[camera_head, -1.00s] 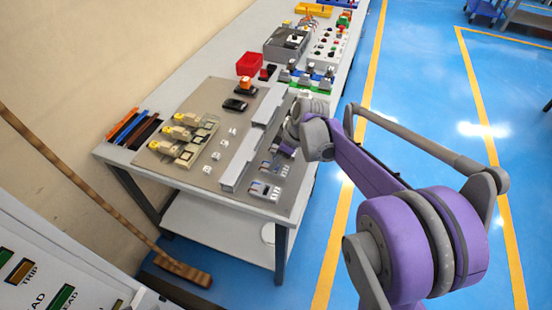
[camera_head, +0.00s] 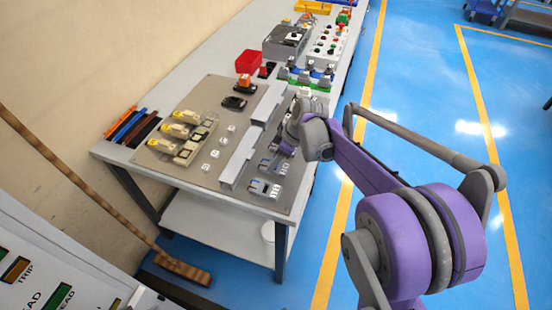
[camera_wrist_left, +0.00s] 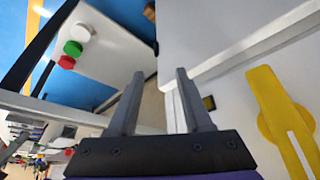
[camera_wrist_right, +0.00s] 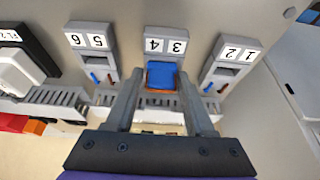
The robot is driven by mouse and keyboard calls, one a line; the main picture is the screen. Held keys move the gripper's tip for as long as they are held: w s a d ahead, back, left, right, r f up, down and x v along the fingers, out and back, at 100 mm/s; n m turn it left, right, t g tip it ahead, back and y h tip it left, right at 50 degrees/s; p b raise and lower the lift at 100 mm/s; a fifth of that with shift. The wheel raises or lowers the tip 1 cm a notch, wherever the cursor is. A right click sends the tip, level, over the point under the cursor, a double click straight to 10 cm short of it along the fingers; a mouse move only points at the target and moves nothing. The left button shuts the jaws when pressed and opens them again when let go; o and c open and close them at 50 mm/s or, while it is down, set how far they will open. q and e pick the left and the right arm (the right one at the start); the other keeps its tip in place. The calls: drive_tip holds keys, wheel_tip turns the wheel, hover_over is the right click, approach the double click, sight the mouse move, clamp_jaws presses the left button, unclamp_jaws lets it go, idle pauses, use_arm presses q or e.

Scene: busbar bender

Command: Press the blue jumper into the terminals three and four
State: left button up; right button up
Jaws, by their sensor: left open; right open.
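The blue jumper (camera_wrist_right: 161,75) sits at the front of the grey terminal block labelled 3 and 4 (camera_wrist_right: 166,42) in the right wrist view. A copper-coloured edge shows along its near side. I cannot tell how deep it sits. My right gripper (camera_wrist_right: 158,82) is open, with one finger on each side of the jumper. My left gripper (camera_wrist_left: 160,74) is open and empty in the left wrist view, away from the terminals.
Terminal blocks 5 and 6 (camera_wrist_right: 90,50) and 1 and 2 (camera_wrist_right: 232,62) flank the middle block. Grey slotted ducts (camera_head: 242,160) run along the plate (camera_head: 165,160). A red bin (camera_head: 249,61) stands farther back.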

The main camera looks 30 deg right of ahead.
drive_tip(key=shift+s+a, duration=0.15)
drive_tip(key=shift+s, duration=0.05)
drive_tip(key=p+v, duration=0.1)
drive_tip(key=v, duration=0.9)
drive_tip(key=shift+r, duration=0.4)
drive_tip(key=shift+w, duration=0.15)
drive_tip(key=s+a+f+m+t+h+p, duration=0.1)
drive_tip(key=s+a+m+p, duration=0.2)
drive_tip(key=s+a, duration=0.3)
drive_tip(key=s+a+f+m+h+p, duration=0.2)
drive_tip(key=s+a+m, duration=0.3)
drive_tip(key=s, duration=0.7)
drive_tip(key=shift+a+t+p, duration=0.4)
drive_tip(key=shift+a+p, duration=0.05)
drive_tip(key=shift+a, duration=0.45)
drive_tip(key=shift+s+f, duration=0.1)
drive_tip(key=shift+f, duration=0.05)
